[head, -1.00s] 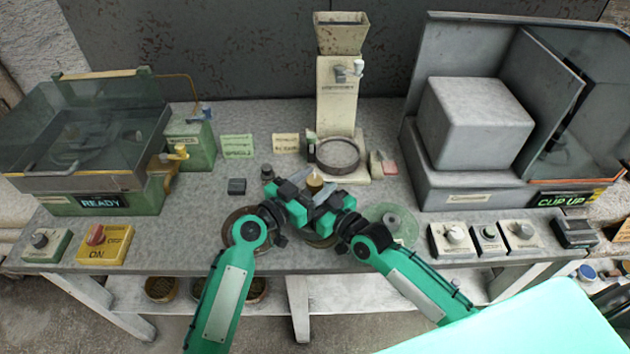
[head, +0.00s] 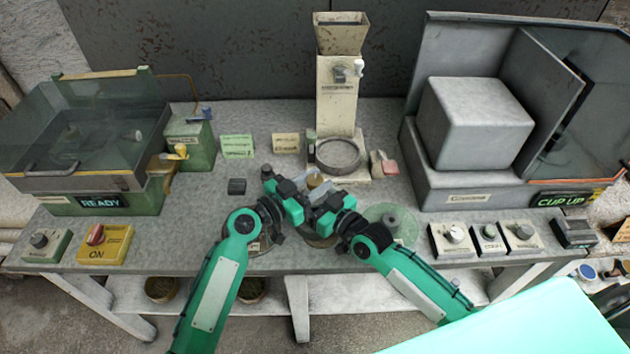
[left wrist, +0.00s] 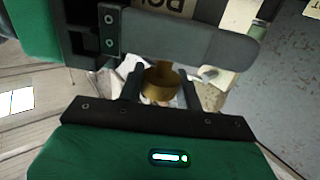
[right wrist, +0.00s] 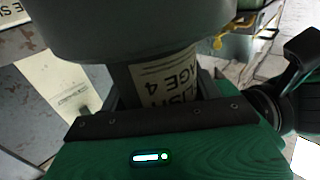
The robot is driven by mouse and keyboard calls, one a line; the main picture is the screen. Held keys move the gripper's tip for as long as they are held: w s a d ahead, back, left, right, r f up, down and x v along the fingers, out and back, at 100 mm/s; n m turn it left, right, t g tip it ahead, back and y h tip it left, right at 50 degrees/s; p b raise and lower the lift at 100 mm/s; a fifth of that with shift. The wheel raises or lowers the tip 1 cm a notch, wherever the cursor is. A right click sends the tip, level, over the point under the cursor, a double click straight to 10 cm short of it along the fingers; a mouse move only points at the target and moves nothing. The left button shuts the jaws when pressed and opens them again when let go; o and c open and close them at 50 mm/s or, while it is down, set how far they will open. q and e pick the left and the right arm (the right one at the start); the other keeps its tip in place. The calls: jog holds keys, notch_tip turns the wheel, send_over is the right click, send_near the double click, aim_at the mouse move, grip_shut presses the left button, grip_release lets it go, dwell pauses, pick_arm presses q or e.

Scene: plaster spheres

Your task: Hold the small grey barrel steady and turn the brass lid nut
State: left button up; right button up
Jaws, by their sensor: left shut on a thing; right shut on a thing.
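A brass lid nut (left wrist: 160,80) sits between the fingers of my left gripper (left wrist: 158,92), which is shut on it. The nut also shows as a small brass spot in the head view (head: 314,181). My right gripper (right wrist: 165,95) is shut on the small grey barrel, whose printed cream label (right wrist: 172,78) shows between its fingers in the right wrist view. In the head view both grippers meet at the front middle of the bench and hide most of the barrel. A dark grey finger-like bar crosses in front of the barrel in the left wrist view.
A cream hopper stand (head: 337,95) with a round ring (head: 340,155) is behind the grippers. A green tumbler machine (head: 100,195) is on the left, a grey cabinet (head: 475,190) on the right. A green disc (head: 400,222) lies near my right gripper. Control boxes line the front edge.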

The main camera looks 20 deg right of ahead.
aim_at(315, 180)
pick_arm(q)
jog(key=m+g, duration=0.2)
jog(key=g, duration=0.1)
jog(key=m+g+h, duration=0.1)
jog(key=g, duration=0.1)
jog(key=shift+w+m+g, duration=0.1)
jog(key=shift+m+g, duration=0.3)
jog(key=m+g, duration=0.2)
jog(key=g, duration=0.1)
jog(key=m+g, duration=0.1)
jog(key=g, duration=0.2)
jog(key=shift+m, duration=0.4)
jog(key=shift+f+m+g+y, duration=0.1)
jog(key=shift+m+g+y, duration=1.25)
jog(key=shift+g, duration=0.6)
jog(key=shift+m+g+y, duration=1.05)
jog(key=shift+m+g, duration=0.5)
jog(key=shift+g, duration=0.4)
jog(key=shift+m+g+y, duration=0.4)
jog(key=shift+y, duration=0.1)
jog(key=o, duration=1)
notch_tip(315, 180, up, 10)
jog(key=shift+r, duration=0.1)
